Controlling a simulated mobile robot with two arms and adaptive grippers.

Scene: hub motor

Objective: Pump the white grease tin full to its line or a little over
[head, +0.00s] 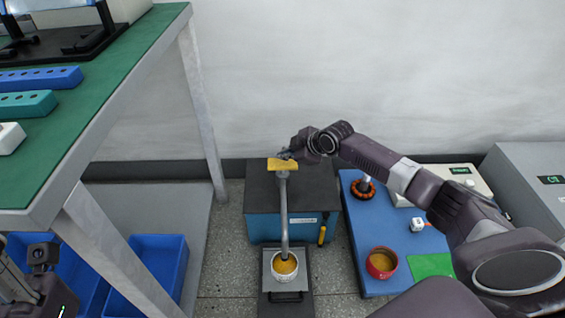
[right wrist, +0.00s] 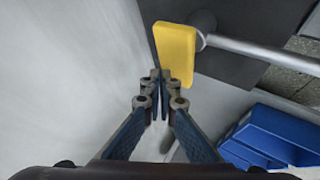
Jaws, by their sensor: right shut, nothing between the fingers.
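The white grease tin (head: 285,267) stands on a small platform (head: 287,297) in front of the blue pump box (head: 263,228), with yellow grease inside. A grey spout pipe (head: 284,215) runs down from the pump, its end over or in the tin; I cannot tell which. A yellow pump head (head: 283,164) tops the pump; it also shows in the right wrist view (right wrist: 175,55). My right gripper (head: 286,155) is shut and empty, its fingertips (right wrist: 155,75) right beside the yellow head; contact is unclear. Part of my left arm shows at lower left; its fingers are out of sight.
A blue mat (head: 355,235) at right holds a red tin (head: 381,263) of yellow grease, a small white block (head: 417,224) and a green sheet (head: 432,265). A green-topped bench (head: 95,90) stands at left, with blue bins (head: 158,262) below. A wall is behind.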

